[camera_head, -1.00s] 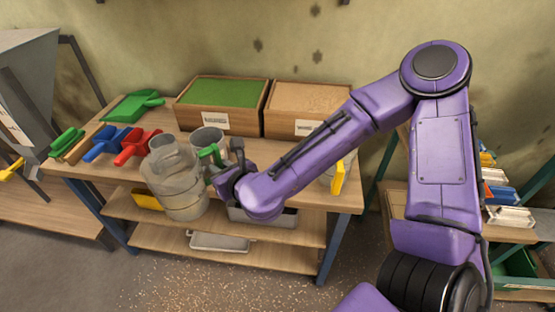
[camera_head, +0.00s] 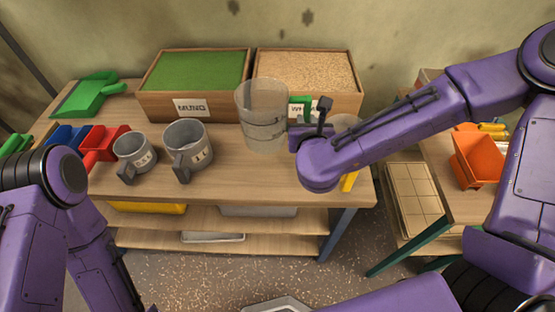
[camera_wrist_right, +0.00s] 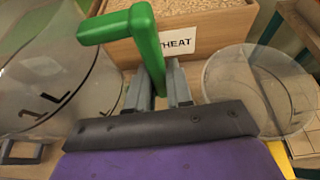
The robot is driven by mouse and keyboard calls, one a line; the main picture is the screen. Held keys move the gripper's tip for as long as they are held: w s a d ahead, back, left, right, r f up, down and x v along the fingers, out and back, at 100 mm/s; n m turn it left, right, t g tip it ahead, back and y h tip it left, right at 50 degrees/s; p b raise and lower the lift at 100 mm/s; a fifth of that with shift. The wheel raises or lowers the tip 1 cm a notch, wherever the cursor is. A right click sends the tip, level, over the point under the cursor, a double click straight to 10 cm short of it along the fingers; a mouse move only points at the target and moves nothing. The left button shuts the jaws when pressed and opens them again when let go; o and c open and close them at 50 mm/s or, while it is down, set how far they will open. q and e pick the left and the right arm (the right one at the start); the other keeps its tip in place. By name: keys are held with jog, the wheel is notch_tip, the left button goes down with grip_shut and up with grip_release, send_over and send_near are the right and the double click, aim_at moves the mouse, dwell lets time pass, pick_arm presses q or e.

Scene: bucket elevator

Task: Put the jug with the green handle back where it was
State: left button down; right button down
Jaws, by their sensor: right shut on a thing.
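The clear jug (camera_head: 257,112) with the green handle (camera_head: 303,104) is upright in front of the right-hand grain box, at the back of the table. My right gripper (camera_head: 311,124) is shut on its green handle, from the right side of the jug. In the right wrist view the green handle (camera_wrist_right: 147,45) stands between the fingers (camera_wrist_right: 158,88), and the jug body (camera_wrist_right: 45,75), marked 1 L, is at the left. I cannot tell whether its base touches the tabletop. My left gripper is out of view; only my left arm shows.
Right of the jug, another clear jug (camera_wrist_right: 255,92) with a yellow handle (camera_head: 349,182) stands close by, partly behind my arm. Two grey jugs (camera_head: 133,148) (camera_head: 190,141) stand left on the table (camera_head: 240,185). The wheat box (camera_wrist_right: 210,30) is behind. The front middle is clear.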

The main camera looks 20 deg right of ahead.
jog(key=shift+m+h, duration=0.3)
jog(key=shift+h, duration=0.1)
jog(key=f, duration=0.7)
jog(key=s+f+p, duration=0.1)
jog(key=f, duration=0.2)
jog(key=shift+a+f, duration=0.1)
jog(key=shift+f, duration=0.1)
jog(key=c, duration=1.1)
grip_release()
jog(key=shift+o, duration=0.4)
jog(key=shift+s, duration=0.1)
jog(key=p+v, duration=0.2)
jog(key=v, duration=0.9)
jog(key=shift+s+r, duration=0.3)
jog(key=shift+r, duration=0.05)
